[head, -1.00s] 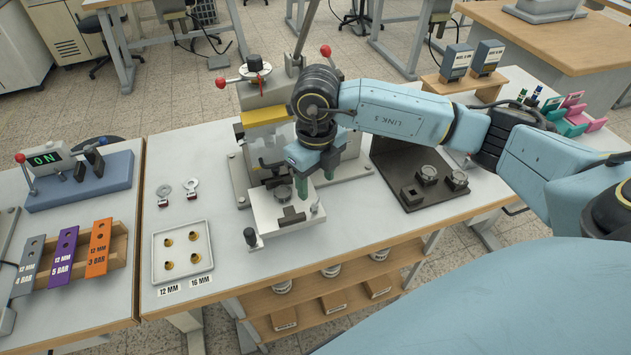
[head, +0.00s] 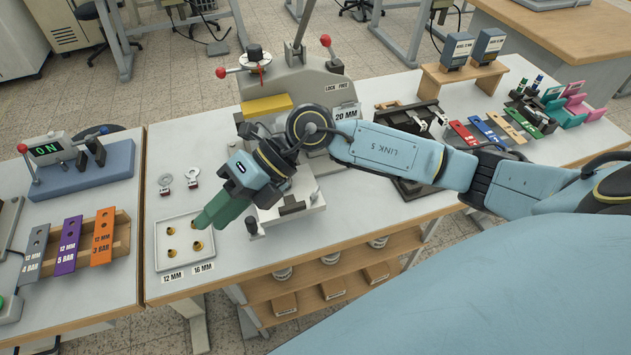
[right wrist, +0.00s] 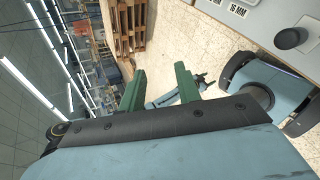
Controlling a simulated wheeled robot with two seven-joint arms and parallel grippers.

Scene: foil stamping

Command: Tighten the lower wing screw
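I cannot clearly make out the lower wing screw. My right gripper (head: 204,221) has green fingers and hangs in front of the press, tilted to the left, near the tray. In the right wrist view its fingers (right wrist: 158,76) are apart with nothing between them.
A white tray (head: 159,262) with several brass pieces lies left of the press. Two small round-headed parts (head: 193,176) lie behind it. Bare tabletop (head: 215,160) shows left of the press.

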